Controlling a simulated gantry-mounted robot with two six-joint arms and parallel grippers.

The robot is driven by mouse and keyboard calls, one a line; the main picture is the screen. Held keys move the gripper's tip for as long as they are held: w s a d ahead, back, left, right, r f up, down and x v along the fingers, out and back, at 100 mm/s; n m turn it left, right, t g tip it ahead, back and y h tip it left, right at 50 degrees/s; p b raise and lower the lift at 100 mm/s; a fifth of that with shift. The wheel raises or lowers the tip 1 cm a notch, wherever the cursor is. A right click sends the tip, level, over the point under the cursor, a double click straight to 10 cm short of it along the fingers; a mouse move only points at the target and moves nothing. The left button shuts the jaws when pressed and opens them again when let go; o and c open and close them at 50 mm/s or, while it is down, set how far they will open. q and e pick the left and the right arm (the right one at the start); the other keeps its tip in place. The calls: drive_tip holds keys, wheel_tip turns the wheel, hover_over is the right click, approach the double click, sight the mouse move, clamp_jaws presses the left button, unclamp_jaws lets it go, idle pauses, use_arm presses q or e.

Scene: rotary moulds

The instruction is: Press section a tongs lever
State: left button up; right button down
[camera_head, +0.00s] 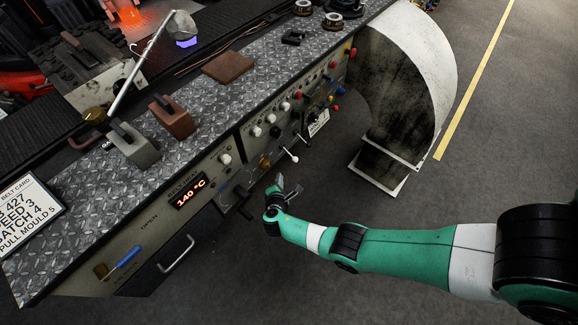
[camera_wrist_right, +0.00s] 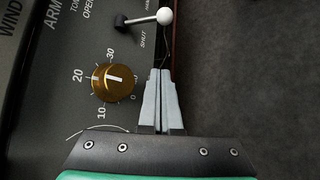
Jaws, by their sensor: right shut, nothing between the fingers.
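A lever with a white ball end (camera_wrist_right: 165,16) and a black pivot sticks out from the panel in the right wrist view, beside printing that reads OPEN and SHUT. In the head view, what looks like the same lever (camera_head: 294,158) is on the front panel. My right gripper (camera_wrist_right: 160,74) is shut and empty, its fingertips a short way below the ball in the wrist view and apart from it. The right gripper (camera_head: 283,183) also shows in the head view, in front of the panel. My left gripper is not in view.
A brass dial (camera_wrist_right: 113,82) is just left of my right fingers. The front panel (camera_head: 235,140) carries several white, red and blue knobs. A drawer handle (camera_head: 176,254) is at the lower left. A large curved chute (camera_head: 408,70) stands right of the bench. Open floor lies in front.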

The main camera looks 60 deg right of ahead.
sight(289, 154)
use_arm(q)
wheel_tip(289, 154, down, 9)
drive_tip(key=b, duration=0.8)
use_arm(e)
drive_tip(key=f+x, duration=0.1)
drive_tip(key=x, duration=0.8)
use_arm(q)
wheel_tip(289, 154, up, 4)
drive_tip(key=p, duration=0.4)
use_arm(e)
drive_tip(key=s+r, duration=0.1)
drive_tip(key=s+d+r, duration=0.1)
drive_tip(key=s+r, duration=0.1)
drive_tip(key=shift+d+r, duration=0.1)
drive_tip(key=shift+r, duration=0.25)
drive_tip(key=shift+s, duration=0.1)
